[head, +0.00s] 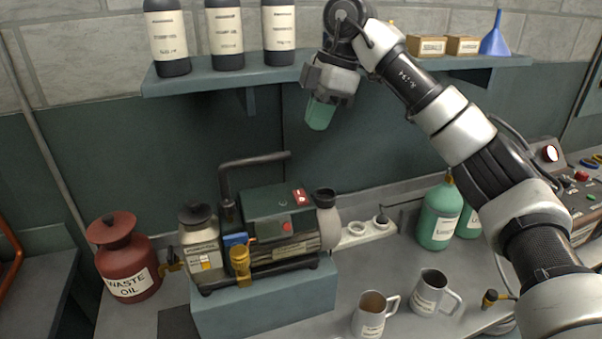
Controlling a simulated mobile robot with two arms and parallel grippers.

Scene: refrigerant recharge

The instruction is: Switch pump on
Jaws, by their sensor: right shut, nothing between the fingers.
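The pump (265,205), a dark green unit with a black handle, stands on a blue-grey block (270,307) on the bench. A red switch (300,197) sits on its top plate. A smaller red spot (287,226) shows on its front face. I cannot tell the switch's position. My right gripper (319,118) has greenish fingers pointing down, shut and empty. It hangs in front of the shelf's lower edge, above the pump in the picture and apart from it. My left gripper is not in view.
A red waste oil can (126,258) stands left of the pump. Two metal jugs (372,313) (434,292) and green bottles (439,217) are to the right. A power strip (366,232) lies behind. The shelf (205,78) overhead holds dark bottles (225,35) and a blue funnel (495,37).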

